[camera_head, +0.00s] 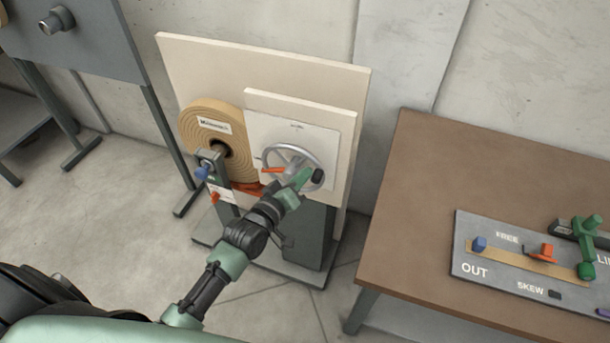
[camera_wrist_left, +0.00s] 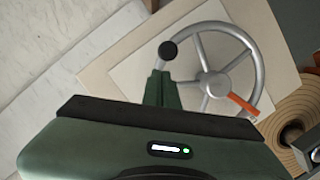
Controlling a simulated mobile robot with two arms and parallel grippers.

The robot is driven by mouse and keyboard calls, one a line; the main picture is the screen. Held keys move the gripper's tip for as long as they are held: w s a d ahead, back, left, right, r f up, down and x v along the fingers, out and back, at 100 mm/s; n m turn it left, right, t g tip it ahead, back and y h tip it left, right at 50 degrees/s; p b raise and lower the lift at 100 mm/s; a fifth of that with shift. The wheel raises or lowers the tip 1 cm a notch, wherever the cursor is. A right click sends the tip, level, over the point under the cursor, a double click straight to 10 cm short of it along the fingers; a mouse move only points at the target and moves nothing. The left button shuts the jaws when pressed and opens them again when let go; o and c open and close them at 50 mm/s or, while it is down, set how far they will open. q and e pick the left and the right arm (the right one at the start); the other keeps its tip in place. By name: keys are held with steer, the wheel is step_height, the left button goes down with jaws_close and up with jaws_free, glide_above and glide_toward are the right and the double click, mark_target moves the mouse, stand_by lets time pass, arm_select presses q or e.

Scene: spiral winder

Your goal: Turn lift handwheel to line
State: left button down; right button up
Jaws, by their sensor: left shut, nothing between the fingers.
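The grey spoked handwheel (camera_head: 272,153) is mounted on a pale square plate (camera_head: 330,125) on the upright board. An orange strip lies on its rim, at the left in the head view (camera_head: 273,170) and at the lower right in the left wrist view (camera_wrist_left: 243,104). A black knob (camera_head: 318,175) sits on the rim at lower right; it also shows in the left wrist view (camera_wrist_left: 168,50). My left gripper (camera_head: 304,178) is shut and empty, its tips close beside the knob; I cannot tell whether they touch. Small dark text marks the plate above the wheel; no line is clear.
A tan wound roll (camera_head: 207,130) stands left of the plate, with a blue-knobbed bracket (camera_head: 203,172) before it. A brown table (camera_head: 420,190) at right carries a grey panel (camera_head: 500,268) with coloured controls. Bare floor surrounds the stand.

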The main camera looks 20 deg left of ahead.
arm_select(q)
steer(key=shift+d+f, duration=0.3)
steer(key=shift+f, duration=0.05)
steer(key=shift+s+d+f, duration=0.15)
steer(key=shift+d+f, duration=0.25)
steer(key=shift+f, duration=0.2)
arm_select(e)
steer(key=shift+s+a+r, duration=0.1)
steer(key=shift+s, duration=0.4)
steer(key=shift+s+a+r, duration=0.1)
steer(key=shift+s, duration=0.35)
arm_select(q)
steer(key=shift+d, duration=0.1)
arm_select(e)
steer(key=shift+w, duration=0.1)
